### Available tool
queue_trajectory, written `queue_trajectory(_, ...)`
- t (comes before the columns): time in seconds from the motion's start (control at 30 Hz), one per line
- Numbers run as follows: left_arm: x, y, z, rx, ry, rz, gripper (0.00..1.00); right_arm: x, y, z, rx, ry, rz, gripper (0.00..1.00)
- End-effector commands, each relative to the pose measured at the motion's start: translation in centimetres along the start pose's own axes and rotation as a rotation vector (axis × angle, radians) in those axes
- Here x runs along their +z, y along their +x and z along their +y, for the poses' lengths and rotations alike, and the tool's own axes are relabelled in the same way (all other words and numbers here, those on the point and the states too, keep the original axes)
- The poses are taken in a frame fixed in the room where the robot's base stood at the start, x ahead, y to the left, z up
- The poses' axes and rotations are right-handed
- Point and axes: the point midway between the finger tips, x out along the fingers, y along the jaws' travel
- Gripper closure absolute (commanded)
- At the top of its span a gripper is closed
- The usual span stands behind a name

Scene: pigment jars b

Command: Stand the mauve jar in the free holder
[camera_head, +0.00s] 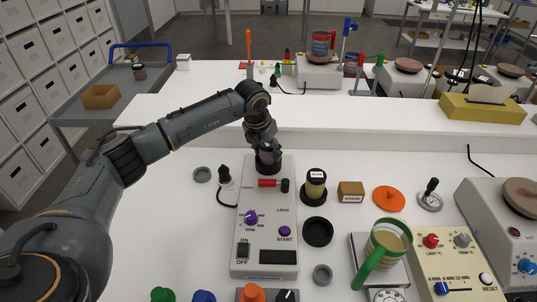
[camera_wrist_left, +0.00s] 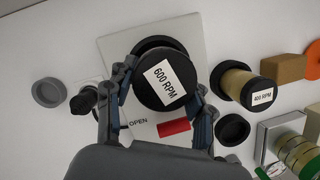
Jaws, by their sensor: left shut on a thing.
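The mauve jar (camera_head: 267,158) has a black lid and is over the far end of the white mixer unit (camera_head: 247,262). My left gripper (camera_head: 265,149) is shut on it from above. In the left wrist view, the jar's lid (camera_wrist_left: 150,92) reads 600 RPM and lies between the two fingers. A dark round seat (camera_wrist_left: 150,43) on the unit shows partly behind the lid; I cannot tell whether the jar rests in it. An empty black holder (camera_head: 318,231) stands right of the unit. Behind it, a tan jar (camera_head: 315,188) stands in another black holder. My right gripper is not in view.
A brown block (camera_head: 350,191), an orange disc (camera_head: 388,198) and a scale with a green-handled mug (camera_head: 388,244) lie to the right. Small grey rings (camera_head: 202,174) lie on the table. A black plug (camera_head: 224,173) stands left of the unit.

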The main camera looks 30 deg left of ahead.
Motion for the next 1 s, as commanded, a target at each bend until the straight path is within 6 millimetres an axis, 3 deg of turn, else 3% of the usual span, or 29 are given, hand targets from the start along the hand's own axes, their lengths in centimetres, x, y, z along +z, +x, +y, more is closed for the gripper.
queue_trajectory(0.03,0.0,0.0,0.0,0.000,0.000,0.000,0.80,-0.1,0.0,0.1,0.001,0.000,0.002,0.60)
queue_trajectory(0.13,0.0,0.0,0.0,0.000,0.000,0.000,0.98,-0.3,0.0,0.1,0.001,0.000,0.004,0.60)
queue_trajectory(1.0,0.4,-1.1,0.0,0.000,0.000,-0.001,0.98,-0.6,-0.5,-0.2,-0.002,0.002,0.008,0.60)
